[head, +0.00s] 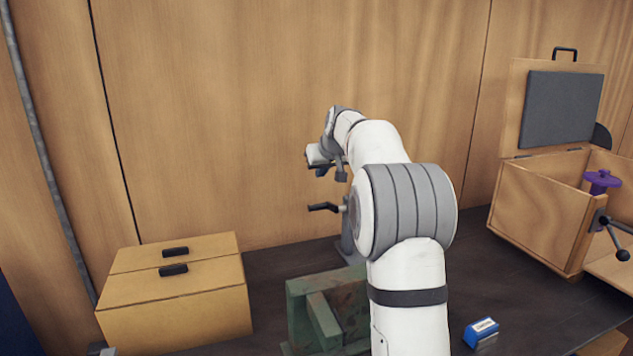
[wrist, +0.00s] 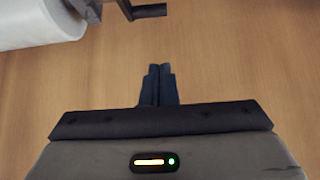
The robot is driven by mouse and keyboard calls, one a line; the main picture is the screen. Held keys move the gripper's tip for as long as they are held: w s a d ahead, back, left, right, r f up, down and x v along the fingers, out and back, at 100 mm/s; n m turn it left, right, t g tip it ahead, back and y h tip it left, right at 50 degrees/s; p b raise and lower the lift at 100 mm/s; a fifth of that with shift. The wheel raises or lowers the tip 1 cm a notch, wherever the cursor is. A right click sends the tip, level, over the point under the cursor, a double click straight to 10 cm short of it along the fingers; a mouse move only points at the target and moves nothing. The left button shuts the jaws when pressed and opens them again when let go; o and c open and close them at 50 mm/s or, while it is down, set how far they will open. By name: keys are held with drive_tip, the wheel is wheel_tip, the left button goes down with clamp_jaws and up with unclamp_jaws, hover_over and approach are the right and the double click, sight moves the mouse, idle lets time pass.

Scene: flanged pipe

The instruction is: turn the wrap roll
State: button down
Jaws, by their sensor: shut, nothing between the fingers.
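The wrap roll (wrist: 35,22) is a white cylinder at the top left of the wrist view, cut off by the frame edge. A dark crank handle (wrist: 150,11) sticks out beside it at the top. In the head view the crank handle (head: 322,207) shows left of my arm on a grey stand (head: 348,240); the roll itself is hidden there behind my arm. My gripper (wrist: 158,70) is shut and empty, its dark fingers together, apart from the roll and the crank. In the head view my gripper (head: 321,172) is above the crank handle.
A yellow box (head: 180,300) with two dark handles stands at left. A green metal block (head: 312,318) is in front of the stand. A blue and white box (head: 482,331) lies at right. An open wooden case (head: 540,215) with a purple knob (head: 602,180) stands at far right. Wooden wall behind.

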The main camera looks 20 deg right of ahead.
drive_tip(key=p, duration=0.1)
hover_over(315, 208)
wheel_tip(315, 208, down, 7)
drive_tip(key=shift+r, duration=0.1)
drive_tip(key=f, duration=0.4)
drive_tip(key=shift+s, duration=0.25)
drive_tip(key=shift+r, duration=0.1)
